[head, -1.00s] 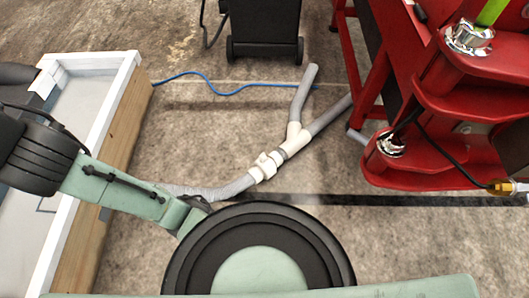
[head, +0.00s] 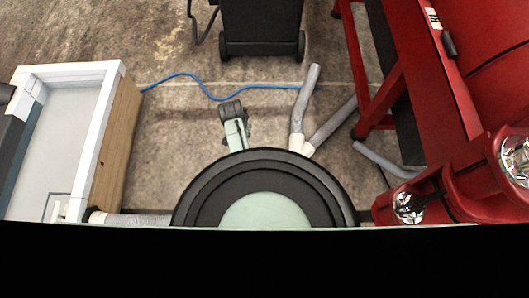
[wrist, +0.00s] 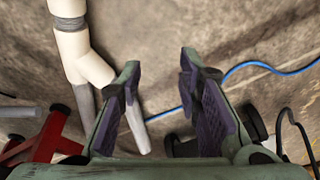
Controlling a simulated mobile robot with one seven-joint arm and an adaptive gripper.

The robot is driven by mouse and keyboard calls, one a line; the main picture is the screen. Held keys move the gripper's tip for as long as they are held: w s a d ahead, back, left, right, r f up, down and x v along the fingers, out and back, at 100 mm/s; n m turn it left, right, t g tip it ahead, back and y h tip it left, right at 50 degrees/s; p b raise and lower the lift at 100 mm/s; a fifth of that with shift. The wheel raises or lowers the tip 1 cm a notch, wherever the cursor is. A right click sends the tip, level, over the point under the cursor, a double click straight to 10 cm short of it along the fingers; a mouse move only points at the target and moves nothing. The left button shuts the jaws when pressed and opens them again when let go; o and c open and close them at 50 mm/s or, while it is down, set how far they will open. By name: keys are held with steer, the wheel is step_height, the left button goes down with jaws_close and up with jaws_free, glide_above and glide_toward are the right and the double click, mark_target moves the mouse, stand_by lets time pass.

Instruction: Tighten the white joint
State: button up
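The white Y-shaped fitting (wrist: 78,55) lies on the floor at the upper left of the wrist view. A grey band (wrist: 70,22) crosses it, and a white end piece (wrist: 66,6) beyond the band is cut off by the top edge; this may be the white joint. In the head view only part of the Y fitting (head: 297,143) shows; the pipe run nearer me is hidden behind my own body. My gripper (wrist: 160,68) is open and empty, its fingers wide apart, above bare floor to the right of the fitting. It is not touching the pipe.
Grey pipes (head: 308,92) run from the fitting. A red machine (head: 470,110) stands on the right. A wood-sided tray (head: 122,135) is on the left.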

steer(key=s+d+f+m+g+h, duration=0.1)
steer(key=s+d+f+g, duration=0.1)
steer(key=s+d+f, duration=0.3)
steer(key=s+d+f+m+g, duration=0.1)
steer(key=s+d+f+g, duration=0.15)
steer(key=s, duration=0.45)
steer(key=x, duration=0.8)
steer(key=shift+w+d+f+b, duration=0.15)
steer(key=shift+f+b, duration=0.25)
steer(key=shift+f, duration=0.05)
steer(key=shift+d+f, duration=0.1)
steer(key=shift+f, duration=0.4)
steer(key=shift+c, duration=0.4)
jaws_close()
